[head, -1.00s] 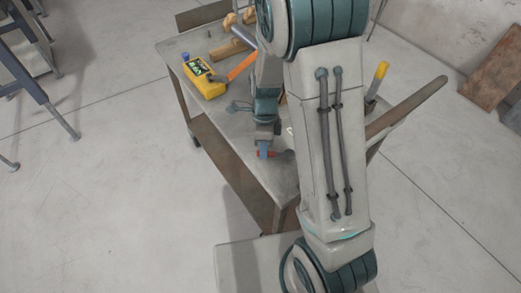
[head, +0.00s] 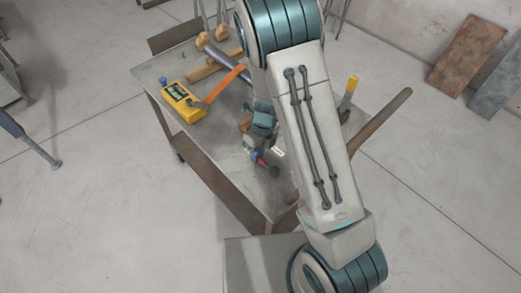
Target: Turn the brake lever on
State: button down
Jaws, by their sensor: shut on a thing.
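A small red part, seemingly the brake lever (head: 262,161), shows near the front of the worktable, low in the head view. A dark round end (head: 274,171) lies just right of it. My gripper (head: 257,156) reaches down there from behind my arm and is shut on the red part. The jaws are small in the picture and the grip itself is partly hidden. The mechanism around the lever is largely covered by my wrist and forearm.
On the table (head: 160,72) are a yellow device (head: 182,103), an orange strip (head: 222,85), a grey cylinder (head: 229,66) and wooden pieces (head: 207,70). A yellow-handled tool (head: 350,86) and a long brown bar (head: 382,122) stand right of my arm. Floor at left is mostly clear.

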jog(key=shift+w+d+m, duration=0.15)
jog(key=shift+d+m, duration=0.1)
jog(key=shift+m, duration=0.25)
jog(key=c, duration=1.4)
grip_release()
jog(key=shift+d, duration=0.1)
jog(key=shift+o, duration=0.2)
notch_tip(320, 180, up, 14)
jog(key=w+d+p, duration=0.1)
jog(key=d+p, duration=0.1)
jog(key=shift+w+f, duration=0.2)
jog(key=shift+w, duration=0.05)
